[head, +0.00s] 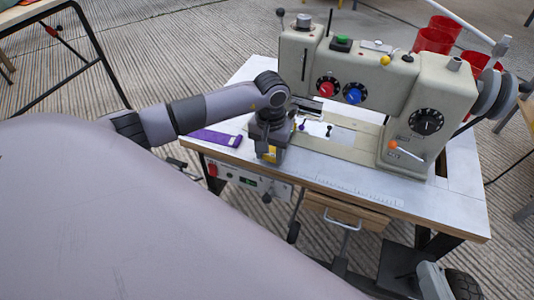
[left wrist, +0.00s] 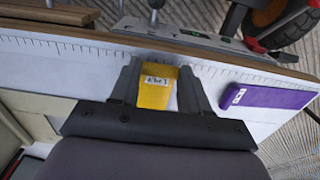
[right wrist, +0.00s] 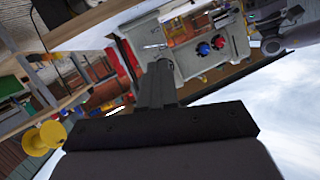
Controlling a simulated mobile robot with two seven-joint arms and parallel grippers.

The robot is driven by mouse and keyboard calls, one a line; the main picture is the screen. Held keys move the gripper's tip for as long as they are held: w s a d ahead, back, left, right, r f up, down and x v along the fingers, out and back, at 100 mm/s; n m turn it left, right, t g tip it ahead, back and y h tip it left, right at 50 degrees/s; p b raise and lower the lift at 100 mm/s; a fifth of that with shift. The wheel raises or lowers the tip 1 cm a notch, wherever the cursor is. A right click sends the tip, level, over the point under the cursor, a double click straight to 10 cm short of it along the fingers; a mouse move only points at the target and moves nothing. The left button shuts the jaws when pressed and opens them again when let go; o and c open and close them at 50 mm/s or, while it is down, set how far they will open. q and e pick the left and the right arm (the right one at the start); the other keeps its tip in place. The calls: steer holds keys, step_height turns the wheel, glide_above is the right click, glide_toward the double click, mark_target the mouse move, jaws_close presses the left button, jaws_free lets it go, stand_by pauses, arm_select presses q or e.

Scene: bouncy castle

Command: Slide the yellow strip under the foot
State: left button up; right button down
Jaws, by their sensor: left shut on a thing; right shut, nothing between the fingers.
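The yellow strip (left wrist: 155,92) carries a small white label and sits between the fingers of my left gripper (left wrist: 157,85), which is shut on it. In the head view my left gripper (head: 268,152) is over the front edge of the sewing table, in front of the needle area, with a bit of the yellow strip (head: 270,154) showing below it. The sewing machine (head: 345,75) stands on the table; its foot is mostly hidden behind my left wrist.
A purple strip (head: 215,138) lies on the white table (head: 340,182) left of my left gripper; it shows in the left wrist view (left wrist: 265,97). Red cups (head: 435,38) stand behind the machine. The table's front right is clear. A wooden drawer (head: 345,212) hangs below.

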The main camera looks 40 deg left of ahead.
arm_select(q)
steer(key=shift+w+f, duration=0.15)
steer(key=shift+w, duration=0.3)
steer(key=shift+w+a+b, duration=0.15)
steer(key=shift+w+b, duration=0.15)
steer(key=shift+b, duration=0.3)
steer(key=shift+w+a+b, duration=0.2)
steer(key=shift+w+b, duration=0.65)
steer(key=shift+w, duration=0.2)
arm_select(e)
steer(key=shift+s+d+f+n+t+h, duration=0.15)
steer(key=shift+s+d+n+t, duration=0.15)
steer(key=shift+d, duration=0.25)
steer(key=shift+s+d+n+t+h, duration=0.1)
steer(key=shift+d+n+t+h, duration=0.1)
steer(key=shift+d+t, duration=0.25)
steer(key=shift+f, duration=0.1)
arm_select(q)
steer(key=o, duration=0.9)
arm_select(e)
steer(key=shift+d, duration=0.1)
